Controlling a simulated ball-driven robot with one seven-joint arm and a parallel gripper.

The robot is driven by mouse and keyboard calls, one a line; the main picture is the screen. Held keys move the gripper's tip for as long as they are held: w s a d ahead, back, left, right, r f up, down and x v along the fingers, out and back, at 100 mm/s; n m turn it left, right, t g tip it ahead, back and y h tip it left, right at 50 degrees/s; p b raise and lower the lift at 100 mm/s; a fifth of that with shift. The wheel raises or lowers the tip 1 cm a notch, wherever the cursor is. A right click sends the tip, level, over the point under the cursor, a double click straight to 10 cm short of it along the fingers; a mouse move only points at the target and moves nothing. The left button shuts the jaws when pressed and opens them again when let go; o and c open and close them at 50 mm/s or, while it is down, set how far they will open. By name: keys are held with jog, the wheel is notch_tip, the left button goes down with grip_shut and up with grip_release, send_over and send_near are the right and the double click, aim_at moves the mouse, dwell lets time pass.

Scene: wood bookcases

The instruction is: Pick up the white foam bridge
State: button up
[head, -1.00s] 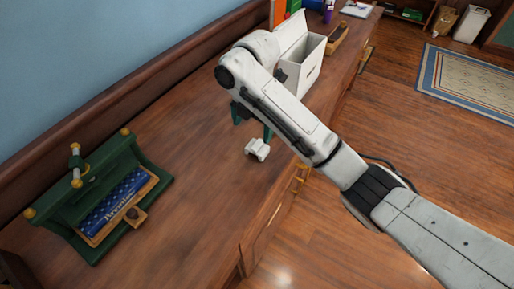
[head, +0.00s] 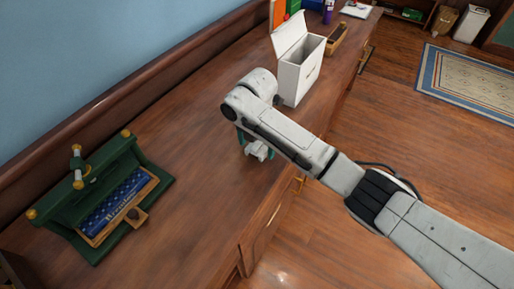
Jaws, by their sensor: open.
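The white foam bridge (head: 257,151) is a small white block on the wooden dresser top, near its front edge. My gripper (head: 256,143) has green fingers and is open, pointing down at the bridge. One finger shows on the left of the bridge and the other at its right. My arm hides part of the gripper and the far side of the bridge. I cannot tell whether the fingers touch it.
A white open-lidded box (head: 297,78) stands behind the arm, with a wooden tray (head: 338,40) beyond it. The dresser top (head: 185,130) between is clear.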

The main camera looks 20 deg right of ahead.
jog(key=shift+f, duration=0.4)
jog(key=c, duration=1.1)
jog(key=shift+r, duration=0.1)
jog(key=shift+r, duration=0.55)
jog(key=s+d+r+p, duration=0.4)
jog(key=s+d+r, duration=0.5)
jog(key=s+r, duration=0.1)
jog(key=shift+d+r, duration=0.4)
jog(key=shift+r, duration=0.45)
